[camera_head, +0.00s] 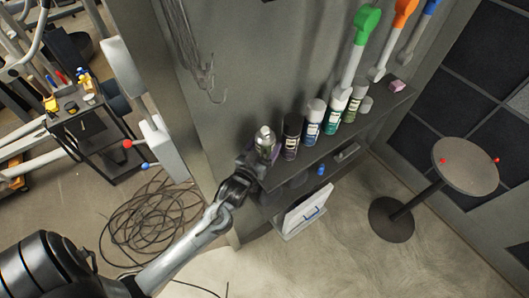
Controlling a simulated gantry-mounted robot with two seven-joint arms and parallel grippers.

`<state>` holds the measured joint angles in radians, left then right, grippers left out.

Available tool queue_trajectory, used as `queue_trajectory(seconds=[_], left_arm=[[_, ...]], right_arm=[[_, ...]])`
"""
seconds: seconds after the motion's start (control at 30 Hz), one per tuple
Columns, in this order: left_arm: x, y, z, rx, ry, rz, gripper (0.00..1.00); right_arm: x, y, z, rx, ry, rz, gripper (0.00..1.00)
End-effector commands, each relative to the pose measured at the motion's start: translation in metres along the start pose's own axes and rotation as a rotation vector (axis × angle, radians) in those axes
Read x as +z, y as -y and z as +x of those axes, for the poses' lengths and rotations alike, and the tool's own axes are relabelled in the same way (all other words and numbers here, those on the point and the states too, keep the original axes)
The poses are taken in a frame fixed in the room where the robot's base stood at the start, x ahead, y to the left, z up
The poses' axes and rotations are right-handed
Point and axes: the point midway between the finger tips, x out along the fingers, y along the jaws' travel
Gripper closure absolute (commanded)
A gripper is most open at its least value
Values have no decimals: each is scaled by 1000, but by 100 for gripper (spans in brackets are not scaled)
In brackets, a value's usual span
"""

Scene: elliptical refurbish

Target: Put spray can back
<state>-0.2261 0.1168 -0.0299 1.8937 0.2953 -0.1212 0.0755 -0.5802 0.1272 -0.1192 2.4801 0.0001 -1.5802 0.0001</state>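A spray can with a silver-grey top (264,142) stands about upright at the left end of a row of cans on a dark wall shelf (318,152). My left gripper (256,164) is at this can's lower body, from the left and front. The fingers are dark and small here, and they overlap the can's lower part. I cannot tell whether they are closed on it or only around it. The can's base is hidden by the gripper. My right gripper is not in view.
Several other cans, including a dark one (291,136) and a blue-and-white one (311,122), stand close to its right. A pink block (397,86) lies at the shelf's right end. A white box (302,213) is below. A round stool (465,166) stands right; coiled cable (150,222) lies left.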

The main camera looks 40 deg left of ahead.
Motion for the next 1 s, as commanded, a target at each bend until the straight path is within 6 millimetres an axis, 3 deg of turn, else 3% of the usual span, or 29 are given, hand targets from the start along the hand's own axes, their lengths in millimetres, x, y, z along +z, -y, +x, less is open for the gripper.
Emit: queue_trajectory(seconds=[0.4,0.83,0.87,1.0], left_arm=[[39,0,0,0,-3,-1,63],[44,0,0,0,-4,0,63],[45,0,0,1,-2,0,23],[44,0,0,1,-1,0,2]], right_arm=[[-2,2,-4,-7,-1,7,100],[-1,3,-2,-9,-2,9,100],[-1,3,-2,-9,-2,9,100],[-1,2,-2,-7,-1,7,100]])
